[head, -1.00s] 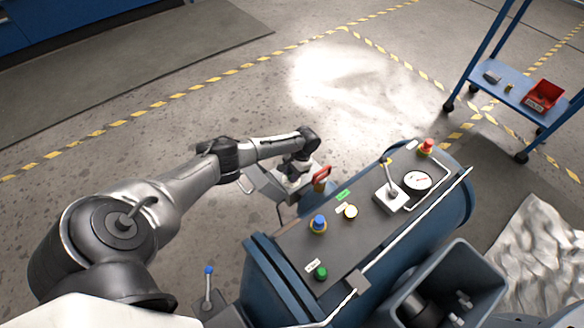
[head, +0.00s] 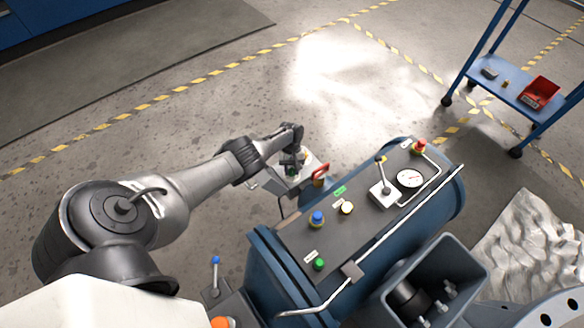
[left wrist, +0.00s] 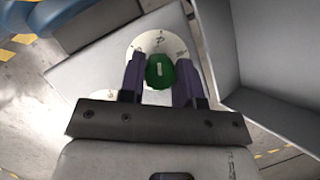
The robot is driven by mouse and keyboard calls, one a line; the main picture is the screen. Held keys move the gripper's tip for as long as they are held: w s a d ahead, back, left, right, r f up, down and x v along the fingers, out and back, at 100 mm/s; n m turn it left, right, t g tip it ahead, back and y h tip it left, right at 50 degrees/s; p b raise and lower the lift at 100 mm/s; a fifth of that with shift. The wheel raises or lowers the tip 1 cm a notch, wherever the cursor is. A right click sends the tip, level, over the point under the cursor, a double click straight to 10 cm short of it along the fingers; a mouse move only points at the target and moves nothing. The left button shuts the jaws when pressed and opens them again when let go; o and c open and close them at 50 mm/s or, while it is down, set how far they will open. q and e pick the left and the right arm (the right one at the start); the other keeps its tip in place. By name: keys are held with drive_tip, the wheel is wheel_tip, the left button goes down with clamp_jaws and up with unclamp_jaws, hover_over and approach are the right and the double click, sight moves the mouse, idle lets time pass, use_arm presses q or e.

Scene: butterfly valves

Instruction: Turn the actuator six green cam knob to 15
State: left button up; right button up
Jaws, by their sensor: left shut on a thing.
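In the left wrist view the green cam knob (left wrist: 160,72) has a pale pointer mark and sits on a pale rounded dial plate (left wrist: 147,43) with small markings, too small to read surely. My left gripper (left wrist: 161,82) has one finger on each side of the knob and is shut on it. In the head view my left gripper (head: 293,163) is at the pale actuator box (head: 268,181) behind the blue console's left end. There the knob is mostly hidden by the gripper. My right gripper is not in view.
The blue console (head: 260,262) carries a blue knob (head: 317,218), a green button (head: 319,264), a gauge (head: 410,178) and a red button (head: 420,146). A red handle (head: 321,170) stands just right of my left gripper. A blue cart (head: 515,88) stands at upper right.

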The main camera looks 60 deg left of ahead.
use_arm(q)
drive_tip(key=n+t+p, duration=0.1)
drive_tip(key=n, duration=0.2)
drive_tip(key=n+t+p, duration=0.1)
drive_tip(key=n, duration=0.1)
drive_tip(key=shift+s+r+n+h+p, duration=0.1)
drive_tip(key=shift+n+h+p, duration=0.2)
drive_tip(key=shift+n+p, duration=0.1)
drive_tip(key=n+t+p, duration=0.2)
drive_tip(key=n+p, duration=0.1)
drive_tip(key=n, duration=0.2)
drive_tip(key=n+t+y+p, duration=0.1)
drive_tip(key=n, duration=0.2)
drive_tip(key=n+y+p, duration=0.1)
drive_tip(key=n, duration=0.1)
drive_tip(key=shift+s+n+t+p, duration=0.1)
drive_tip(key=shift+n+t+p, duration=0.25)
drive_tip(key=shift+n+t, duration=0.05)
drive_tip(key=n+y+p, duration=0.1)
drive_tip(key=n, duration=0.3)
drive_tip(key=shift+d+n+t+y+p, duration=0.1)
drive_tip(key=shift+n+t+y+p, duration=0.3)
drive_tip(key=shift+n, duration=0.3)
drive_tip(key=o, duration=0.9)
